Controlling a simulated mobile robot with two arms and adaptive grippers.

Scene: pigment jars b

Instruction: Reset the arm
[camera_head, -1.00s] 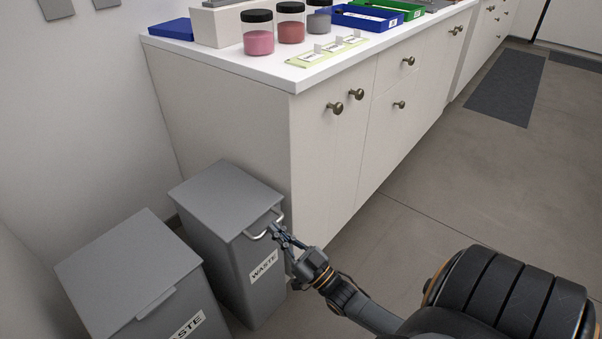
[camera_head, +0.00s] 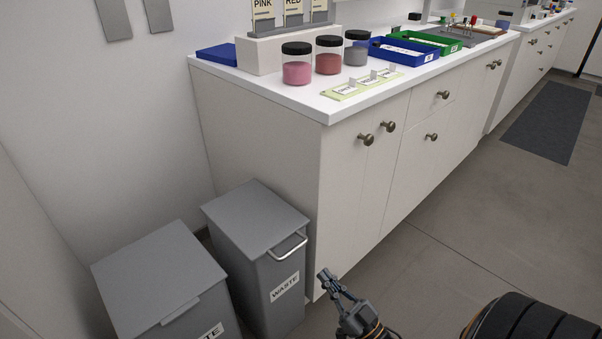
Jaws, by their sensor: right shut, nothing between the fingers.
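My right gripper (camera_head: 328,281) is at the lower middle of the head view, pointing up and left. Its fingers are together with nothing between them. It is to the right of the smaller grey waste bin (camera_head: 262,262), apart from the bin's silver handle (camera_head: 289,247). That bin's lid is closed. My left gripper does not show.
A second grey waste bin (camera_head: 158,275) stands at the lower left, lid closed. Open floor (camera_head: 440,250) lies to the right.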

